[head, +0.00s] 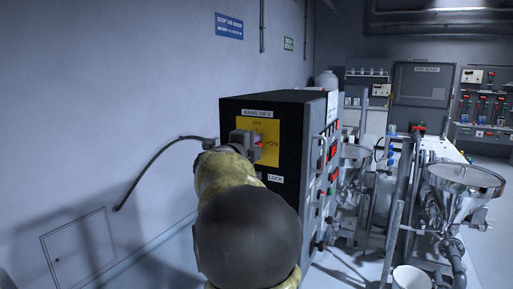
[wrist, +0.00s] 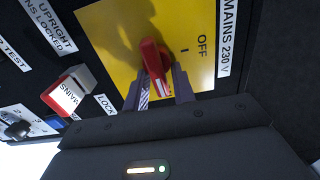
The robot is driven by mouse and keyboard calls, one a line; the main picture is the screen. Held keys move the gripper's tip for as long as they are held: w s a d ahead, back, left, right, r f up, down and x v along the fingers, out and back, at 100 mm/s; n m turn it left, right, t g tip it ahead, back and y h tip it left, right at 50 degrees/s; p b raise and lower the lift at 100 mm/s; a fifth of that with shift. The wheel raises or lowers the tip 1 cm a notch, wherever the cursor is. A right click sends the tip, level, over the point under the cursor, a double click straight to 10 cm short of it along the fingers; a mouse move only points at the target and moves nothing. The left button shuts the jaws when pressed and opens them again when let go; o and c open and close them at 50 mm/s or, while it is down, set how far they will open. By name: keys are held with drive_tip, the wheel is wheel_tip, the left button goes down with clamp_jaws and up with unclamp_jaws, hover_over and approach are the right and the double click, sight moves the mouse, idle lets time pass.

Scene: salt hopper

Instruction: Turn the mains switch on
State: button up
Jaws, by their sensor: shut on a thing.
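The mains switch is a red handle (wrist: 154,65) on a yellow plate (wrist: 110,22), under a "MAINS 230 V" label. In the wrist view it stands between the two fingers of my gripper (wrist: 159,88), which is shut on it. In the head view the yellow plate (head: 270,128) is on the black cabinet's front, marked "OFF" at the top and "ON" at the right. I cannot tell exactly which mark the handle points to.
Beside the plate is a red and white block (wrist: 68,92) marked "MAINS", near a "LOCK" label (wrist: 105,104). A black cable (head: 150,165) runs along the wall left of the cabinet (head: 285,215). Metal hoppers (head: 465,180) and a white bucket (head: 410,278) stand to the right.

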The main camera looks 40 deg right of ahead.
drive_tip(key=shift+w+f, duration=0.1)
drive_tip(key=o, duration=0.7)
drive_tip(key=shift+a, duration=0.15)
drive_tip(key=b+v, duration=0.2)
drive_tip(key=v, duration=1.5)
drive_tip(key=shift+a, duration=0.1)
